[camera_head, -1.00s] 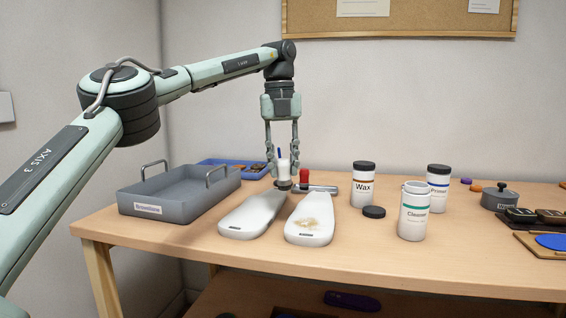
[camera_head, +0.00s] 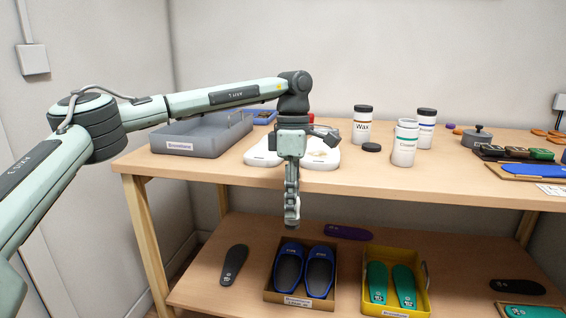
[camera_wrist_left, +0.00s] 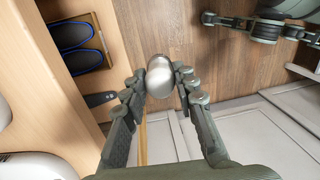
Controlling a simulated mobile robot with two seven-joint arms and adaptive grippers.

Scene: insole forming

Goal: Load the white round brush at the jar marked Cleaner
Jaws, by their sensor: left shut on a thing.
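The white round brush (camera_wrist_left: 160,78) shows in the left wrist view as a pale, rounded, shiny handle end between the fingers. My left gripper (camera_wrist_left: 160,88) is shut on it. In the head view my left gripper (camera_head: 292,218) hangs in front of the table edge, above the lower shelf, and hides most of the brush.
A lidded Wax jar (camera_head: 362,128) and another lidded jar (camera_head: 427,118) stand near the Cleaner. A loose dark lid (camera_head: 371,147) lies in front. White shoe forms (camera_head: 322,160) and a grey tray (camera_head: 185,149) are left. Blue insoles (camera_head: 320,272) lie on the lower shelf.

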